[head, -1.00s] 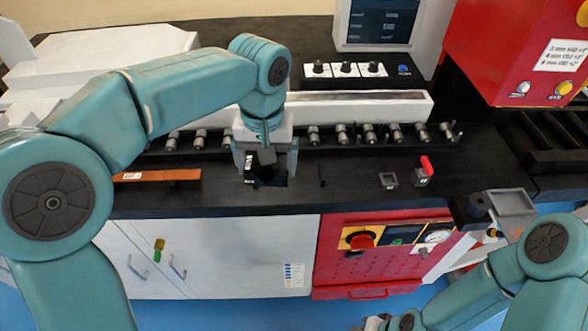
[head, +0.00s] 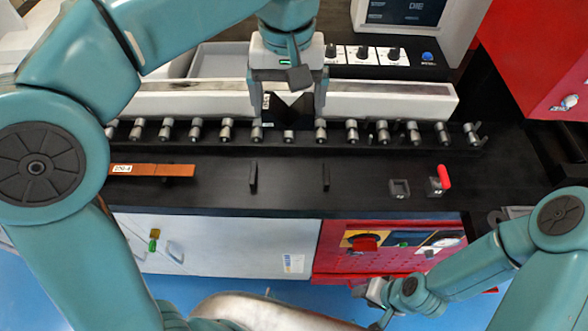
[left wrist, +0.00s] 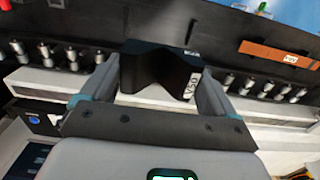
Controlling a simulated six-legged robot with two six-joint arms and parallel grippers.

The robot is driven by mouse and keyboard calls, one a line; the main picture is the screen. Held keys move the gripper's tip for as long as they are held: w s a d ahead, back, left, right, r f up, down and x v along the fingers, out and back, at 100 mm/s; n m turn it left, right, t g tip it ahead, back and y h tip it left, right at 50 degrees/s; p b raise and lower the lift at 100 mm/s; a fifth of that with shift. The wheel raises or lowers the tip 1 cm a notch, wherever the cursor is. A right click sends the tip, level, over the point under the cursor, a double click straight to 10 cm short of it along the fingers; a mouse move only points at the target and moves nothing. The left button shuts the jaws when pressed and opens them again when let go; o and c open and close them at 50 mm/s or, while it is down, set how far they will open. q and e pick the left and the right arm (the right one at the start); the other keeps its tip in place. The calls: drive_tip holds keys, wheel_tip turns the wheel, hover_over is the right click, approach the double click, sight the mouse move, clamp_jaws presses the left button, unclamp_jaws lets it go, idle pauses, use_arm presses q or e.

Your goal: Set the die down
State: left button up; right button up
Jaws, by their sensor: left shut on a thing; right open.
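The die (head: 291,106) is a black block with a V-shaped notch and a small white label. My left gripper (head: 288,112) is shut on it, one finger on each side. The die is held over the row of rollers, in front of the white beam. In the left wrist view the die (left wrist: 150,68) sits between the fingers of my left gripper (left wrist: 158,80), with its labelled end by the right finger. My right gripper (head: 374,294) is low at the front, away from the bench top, small in view and empty.
Two short black posts (head: 253,177) (head: 326,177) stand on the black bench top with bare surface between them. A copper strip (head: 153,170) lies left. A grey square block (head: 399,188) and a red-handled switch (head: 442,180) are right. The roller row (head: 227,130) spans the back.

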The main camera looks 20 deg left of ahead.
use_arm(q)
drive_tip(key=shift+s+d+r, duration=0.1)
drive_tip(key=shift+d+r, duration=0.1)
drive_tip(key=shift+r, duration=0.05)
drive_tip(key=shift+s+f, duration=0.2)
drive_tip(key=shift+f, duration=0.05)
drive_tip(key=f, duration=1.4)
drive_tip(key=shift+a+f+b, duration=0.2)
drive_tip(key=shift+a+b, duration=0.05)
drive_tip(key=shift+b, duration=0.15)
drive_tip(key=shift+w+d+f, duration=0.1)
drive_tip(key=shift+d+f, duration=0.05)
drive_tip(key=shift+f, duration=0.5)
wheel_tip(320, 180, down, 3)
drive_tip(key=shift+f, duration=0.35)
